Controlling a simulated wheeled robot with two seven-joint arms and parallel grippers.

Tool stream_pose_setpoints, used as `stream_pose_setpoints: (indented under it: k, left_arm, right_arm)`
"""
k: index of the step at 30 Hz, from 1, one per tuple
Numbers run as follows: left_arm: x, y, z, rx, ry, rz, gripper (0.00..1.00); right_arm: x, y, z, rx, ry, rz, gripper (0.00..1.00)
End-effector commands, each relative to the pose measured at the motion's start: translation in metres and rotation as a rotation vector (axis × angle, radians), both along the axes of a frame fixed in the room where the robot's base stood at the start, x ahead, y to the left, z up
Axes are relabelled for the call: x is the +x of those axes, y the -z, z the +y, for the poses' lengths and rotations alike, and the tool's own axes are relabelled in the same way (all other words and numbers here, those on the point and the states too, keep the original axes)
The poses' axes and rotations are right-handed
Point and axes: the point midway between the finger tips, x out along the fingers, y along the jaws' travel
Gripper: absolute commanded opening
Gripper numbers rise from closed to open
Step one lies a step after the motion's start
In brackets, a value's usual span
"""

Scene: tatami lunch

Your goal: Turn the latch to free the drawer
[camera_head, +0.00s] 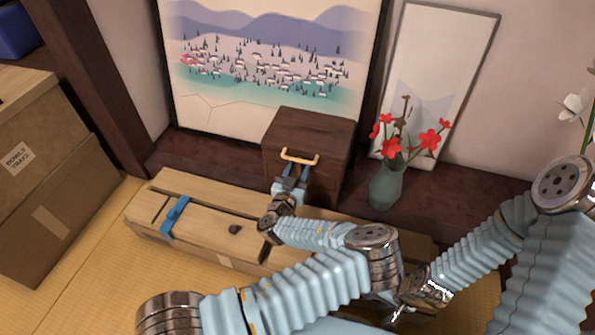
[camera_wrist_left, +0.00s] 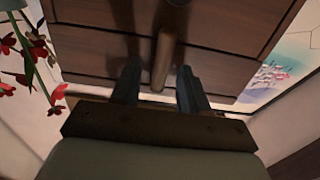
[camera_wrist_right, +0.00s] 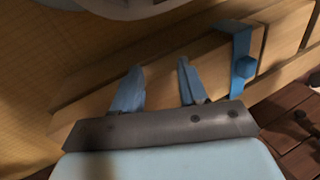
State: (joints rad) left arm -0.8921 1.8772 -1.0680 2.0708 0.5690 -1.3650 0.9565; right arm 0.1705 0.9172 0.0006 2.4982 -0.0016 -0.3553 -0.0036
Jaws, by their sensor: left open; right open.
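A dark wooden cabinet (camera_head: 310,130) stands on the dark ledge, with a pale wooden handle (camera_head: 299,157) on its front. My left gripper (camera_head: 290,175) is open at the cabinet front, just below the handle. In the left wrist view its two fingers (camera_wrist_left: 157,88) are apart, one on each side of a pale upright bar (camera_wrist_left: 162,62) on the cabinet front (camera_wrist_left: 215,60). I cannot tell whether that bar is the latch, or whether a finger touches it. My right gripper (camera_wrist_right: 158,88) is open and empty, over a long wooden bench (camera_wrist_right: 90,90).
A vase (camera_head: 386,187) of red flowers stands right of the cabinet. Cardboard boxes (camera_head: 40,215) are stacked at left. Framed pictures (camera_head: 265,50) lean on the wall behind.

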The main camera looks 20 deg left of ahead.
Motion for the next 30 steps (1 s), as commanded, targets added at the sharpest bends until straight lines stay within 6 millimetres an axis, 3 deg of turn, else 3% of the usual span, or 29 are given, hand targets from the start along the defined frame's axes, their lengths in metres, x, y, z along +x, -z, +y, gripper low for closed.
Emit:
stream_pose_setpoints:
  k: [8,17,30]
  left_arm:
    - [0.0015,-0.0001,0.0001,0.0,0.0,0.0,0.45]
    - [0.0013,-0.0001,0.0002,0.0,0.0,0.0,0.0]
    - [0.0013,0.0002,-0.0002,0.066,-0.001,-0.003,0.0]
  right_arm:
    - [0.0,0.0,0.0,0.0,0.0,0.0,0.43]
    - [0.0,0.0,0.0,0.0,0.0,0.0,0.43]
    - [0.0,0.0025,0.0002,0.0,0.0,0.0,0.43]
